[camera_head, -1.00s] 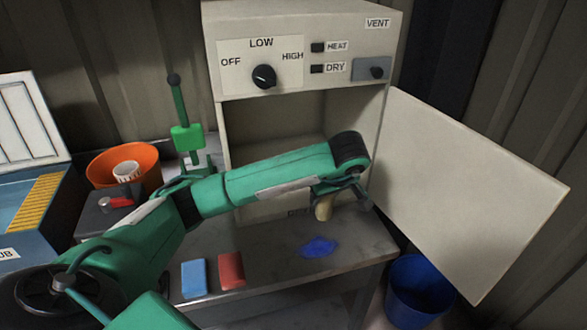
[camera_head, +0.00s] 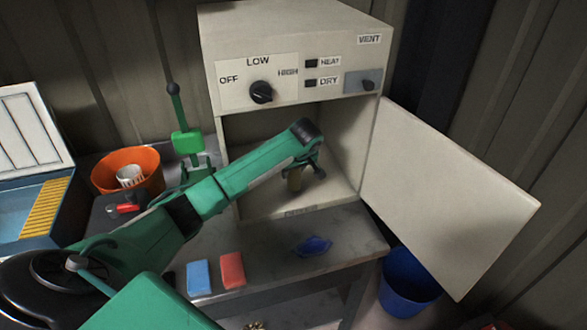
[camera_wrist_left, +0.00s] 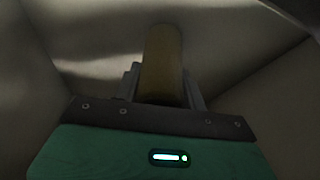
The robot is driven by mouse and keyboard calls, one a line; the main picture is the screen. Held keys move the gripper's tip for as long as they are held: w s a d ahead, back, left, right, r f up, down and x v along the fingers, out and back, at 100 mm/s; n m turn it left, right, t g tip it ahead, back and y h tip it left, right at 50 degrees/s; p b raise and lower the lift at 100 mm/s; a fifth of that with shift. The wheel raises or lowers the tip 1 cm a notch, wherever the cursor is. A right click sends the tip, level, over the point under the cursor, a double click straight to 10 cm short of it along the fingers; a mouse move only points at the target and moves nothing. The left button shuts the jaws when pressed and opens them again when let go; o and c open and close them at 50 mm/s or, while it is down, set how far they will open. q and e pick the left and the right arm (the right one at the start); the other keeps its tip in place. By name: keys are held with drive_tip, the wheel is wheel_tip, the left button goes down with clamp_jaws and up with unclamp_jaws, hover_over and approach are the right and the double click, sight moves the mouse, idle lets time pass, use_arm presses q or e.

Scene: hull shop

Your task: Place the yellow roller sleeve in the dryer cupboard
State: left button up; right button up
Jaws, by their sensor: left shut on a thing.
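The dryer cupboard (camera_head: 290,52) is a beige box on the bench with its door (camera_head: 450,195) swung open to the right. My left gripper (camera_head: 304,176) is inside the cupboard opening, shut on the yellow roller sleeve (camera_head: 294,180). The sleeve is held roughly upright near the cupboard floor; I cannot tell whether it touches it. In the left wrist view the sleeve (camera_wrist_left: 162,62) stands between the gripper's fingers (camera_wrist_left: 162,88), with dim cupboard walls around. My left arm hides part of the opening. My right gripper is not in view.
On the bench are a blue block (camera_head: 199,277), a red block (camera_head: 232,270) and a blue patch or cloth (camera_head: 313,246). An orange bucket (camera_head: 128,172), a green stand (camera_head: 186,142) and a blue tray box (camera_head: 35,210) are left. A blue bucket (camera_head: 408,284) stands below the door.

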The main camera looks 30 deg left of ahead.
use_arm(q)
drive_tip(key=shift+f, duration=0.5)
drive_tip(key=shift+f, duration=0.25)
drive_tip(key=o, duration=0.9)
drive_tip(key=shift+r, duration=0.1)
drive_tip(key=shift+o, duration=0.2)
